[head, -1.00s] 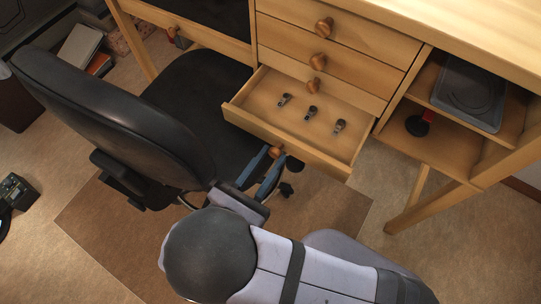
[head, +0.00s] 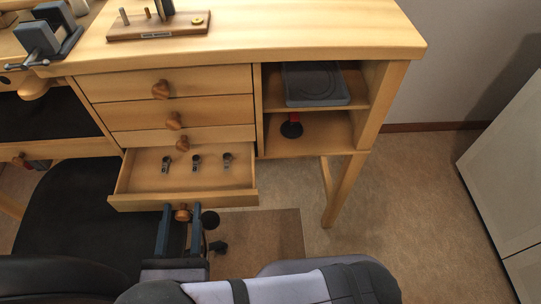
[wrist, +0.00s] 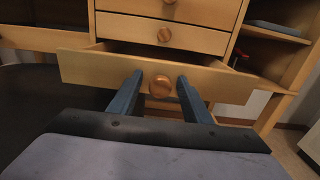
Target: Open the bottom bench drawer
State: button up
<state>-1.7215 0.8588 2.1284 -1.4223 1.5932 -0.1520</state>
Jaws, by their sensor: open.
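The bottom bench drawer (head: 140,203) is pulled out from the wooden bench, its inside showing in the head view. Several small dark metal tools (head: 196,163) lie in it. Its round wooden knob (head: 182,214) is at the middle of the drawer front. My gripper (head: 180,208) is at the knob, with one blue finger on each side. In the wrist view, my gripper (wrist: 159,82) is open, and the knob (wrist: 159,86) sits between the fingertips with gaps on both sides. The drawer front (wrist: 82,68) also shows there, with dark space behind it.
Shelves at the right hold a grey tray (head: 315,84) and a red-and-black item (head: 292,126). A black chair (head: 60,215) stands close at the left. A white cabinet (head: 505,175) is at far right. Floor between is free.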

aim_at(228, 192)
jog(key=w+b, duration=0.1)
jog(key=w, duration=0.3)
jog(key=shift+w+d+f, duration=0.1)
jog(key=shift+w, duration=0.2)
jog(key=s+p, duration=0.1)
jog(key=s, duration=0.6)
jog(key=shift+s, duration=0.15)
jog(key=w+d+r+m+g+h+p, duration=0.1)
jog(key=w+d+m+h+p, duration=0.1)
jog(key=d, duration=0.1)
jog(key=w+d+r+m+g+h+p, duration=0.1)
jog(key=w+d+r+m+h+p, duration=0.1)
jog(key=w+d, duration=0.1)
jog(key=w+d+r+m+g+h+p, duration=0.1)
jog(key=w+d+r+m+h+p, duration=0.1)
jog(key=d, duration=0.2)
jog(key=shift+w+d+r+h, duration=0.1)
jog(key=shift+w+d+h, duration=0.05)
jog(key=shift+w+h, duration=0.25)
jog(key=w+d+r+m+g+h+p, duration=0.1)
jog(key=d+r+m+g+h+p, duration=0.1)
jog(key=d+m+g+p, duration=0.2)
jog(key=w+d+r+m+g+h+p, duration=0.1)
jog(key=d+r+m+g+p, duration=0.2)
jog(key=d, duration=0.8)
jog(key=shift+w+r+m+g+h+p, duration=0.35)
jog(key=shift+m+g+p, duration=0.3)
jog(key=shift+m+g, duration=0.4)
jog(key=shift+f, duration=0.1)
